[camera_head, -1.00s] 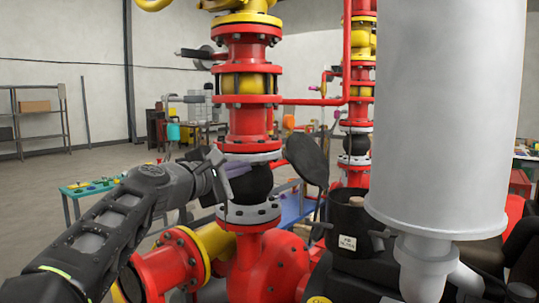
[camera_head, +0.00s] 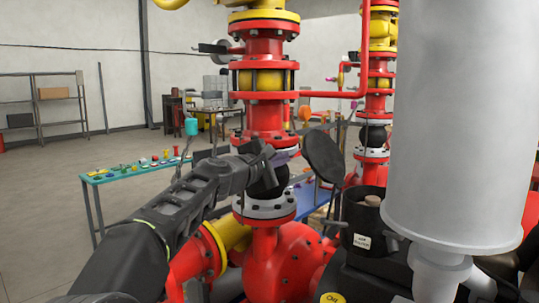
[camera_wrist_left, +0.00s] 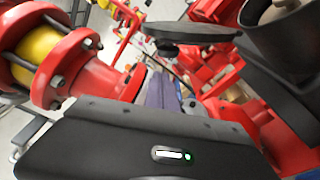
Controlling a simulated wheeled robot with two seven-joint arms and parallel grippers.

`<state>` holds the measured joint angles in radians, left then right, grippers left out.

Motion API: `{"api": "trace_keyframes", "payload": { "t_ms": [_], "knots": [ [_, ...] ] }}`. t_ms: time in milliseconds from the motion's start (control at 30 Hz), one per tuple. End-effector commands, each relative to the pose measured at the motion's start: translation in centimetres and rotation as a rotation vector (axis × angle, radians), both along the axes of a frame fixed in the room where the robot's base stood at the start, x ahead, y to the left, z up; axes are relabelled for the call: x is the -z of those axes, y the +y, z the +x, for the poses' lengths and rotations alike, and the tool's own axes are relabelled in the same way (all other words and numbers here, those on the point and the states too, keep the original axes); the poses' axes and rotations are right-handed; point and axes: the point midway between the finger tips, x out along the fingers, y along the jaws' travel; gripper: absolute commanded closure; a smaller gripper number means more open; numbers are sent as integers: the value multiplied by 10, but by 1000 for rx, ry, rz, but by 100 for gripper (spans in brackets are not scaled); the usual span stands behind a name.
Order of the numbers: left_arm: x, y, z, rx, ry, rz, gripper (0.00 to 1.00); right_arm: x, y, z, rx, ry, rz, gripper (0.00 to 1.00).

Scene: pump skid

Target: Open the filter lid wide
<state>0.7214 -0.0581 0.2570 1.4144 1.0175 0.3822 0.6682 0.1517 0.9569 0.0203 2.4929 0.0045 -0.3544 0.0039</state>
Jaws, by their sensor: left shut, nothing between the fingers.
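The filter lid (camera_head: 324,157) is a dark round disc. It stands tilted up on the left side of the black filter housing (camera_head: 358,243), whose label is partly legible. The housing mouth is uncovered and a brown element shows inside. My left gripper (camera_head: 284,157) is shut and empty, just left of the lid, with a small gap seeming to show between them. In the left wrist view the lid (camera_wrist_left: 190,32) lies beyond the purple-grey fingers (camera_wrist_left: 160,90), and the housing (camera_wrist_left: 285,45) is at upper right. My right gripper is not in view.
A red flanged pipe column (camera_head: 264,120) stands directly behind my left gripper. A large grey cylinder (camera_head: 455,120) hides much of the right side. A red pump casing (camera_head: 295,265) lies below. A green table (camera_head: 130,172) with small parts is at left.

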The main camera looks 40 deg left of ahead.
Motion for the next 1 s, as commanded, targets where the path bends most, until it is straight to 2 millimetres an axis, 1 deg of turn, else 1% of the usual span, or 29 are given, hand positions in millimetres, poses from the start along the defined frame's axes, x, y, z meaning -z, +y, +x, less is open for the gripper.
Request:
{"api": "trace_keyframes", "payload": {
  "t_ms": [33, 133, 267, 733, 867, 933, 1000],
  "knots": [
    [-9, -8, 3, 1, 0, 0, 100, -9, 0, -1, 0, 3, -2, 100],
    [-13, -21, 8, 1, 0, 2, 100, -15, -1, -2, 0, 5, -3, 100],
    [-15, -30, 12, 0, 1, 1, 100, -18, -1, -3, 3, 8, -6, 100],
    [-16, -35, 14, 1, 0, 15, 100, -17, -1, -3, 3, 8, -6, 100],
    [-24, -43, 14, 5, 0, 114, 100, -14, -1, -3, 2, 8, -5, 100],
    [-31, -51, 14, 5, 1, 201, 100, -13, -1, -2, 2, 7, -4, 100],
    [-36, -53, 15, 5, 2, 301, 100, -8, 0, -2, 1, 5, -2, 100]
  ]
}}
